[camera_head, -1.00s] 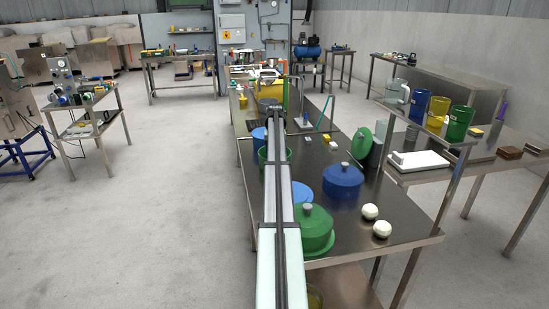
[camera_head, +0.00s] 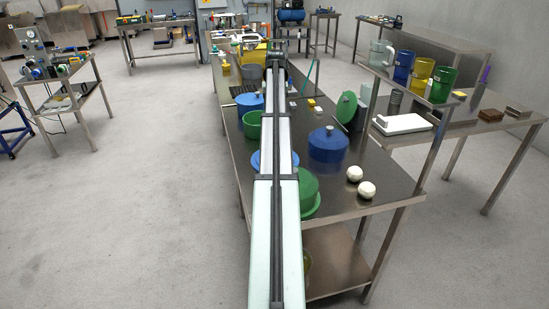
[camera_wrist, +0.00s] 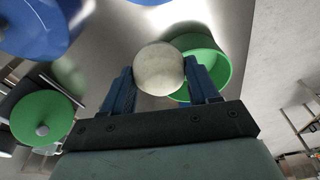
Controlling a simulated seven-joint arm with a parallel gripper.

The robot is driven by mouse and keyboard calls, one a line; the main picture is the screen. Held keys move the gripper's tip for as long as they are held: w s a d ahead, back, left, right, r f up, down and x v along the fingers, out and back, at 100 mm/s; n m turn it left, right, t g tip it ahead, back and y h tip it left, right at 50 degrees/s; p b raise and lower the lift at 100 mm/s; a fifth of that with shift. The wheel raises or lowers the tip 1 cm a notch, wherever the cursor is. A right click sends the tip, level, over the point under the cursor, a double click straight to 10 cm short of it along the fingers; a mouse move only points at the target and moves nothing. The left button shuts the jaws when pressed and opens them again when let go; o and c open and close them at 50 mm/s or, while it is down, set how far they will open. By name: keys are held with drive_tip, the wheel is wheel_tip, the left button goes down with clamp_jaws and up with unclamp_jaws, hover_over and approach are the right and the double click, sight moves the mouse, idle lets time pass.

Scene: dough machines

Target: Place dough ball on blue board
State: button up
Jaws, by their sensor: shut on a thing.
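My gripper (camera_wrist: 160,72) has two blue fingers shut on a pale dough ball (camera_wrist: 159,69) in the wrist view. A green bowl (camera_wrist: 222,66) shows behind and to the right of the ball. In the head view my arm hides the gripper and held ball. A flat blue disc, seemingly the blue board (camera_head: 256,161), lies on the steel table, mostly hidden behind my arm. A blue edge at the top of the wrist view may be the same disc; I cannot tell. Two more dough balls (camera_head: 354,173) (camera_head: 366,190) rest at the table's near right.
A green pot (camera_head: 307,188) and a blue lidded pot (camera_head: 328,147) stand right of my arm. A green lid (camera_head: 346,107) stands tilted beyond them. The green bowl (camera_head: 252,126) and a blue container (camera_head: 250,102) are left of my arm. Cups stand on a raised shelf at right.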

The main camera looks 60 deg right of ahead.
drive_tip(key=s+a+f+n, duration=0.2)
drive_tip(key=s+a, duration=0.4)
drive_tip(key=a, duration=0.5)
drive_tip(key=shift+s+d+f, duration=0.1)
drive_tip(key=shift+d+f, duration=0.05)
drive_tip(key=shift+f, duration=2.3)
drive_tip(key=shift+s+d+f, duration=0.1)
drive_tip(key=shift+f, duration=2.35)
drive_tip(key=shift+f, duration=0.1)
drive_tip(key=o, duration=1.1)
drive_tip(key=r, duration=0.8)
drive_tip(key=s+a+r, duration=0.1)
drive_tip(key=r, duration=0.3)
drive_tip(key=shift+a, duration=0.1)
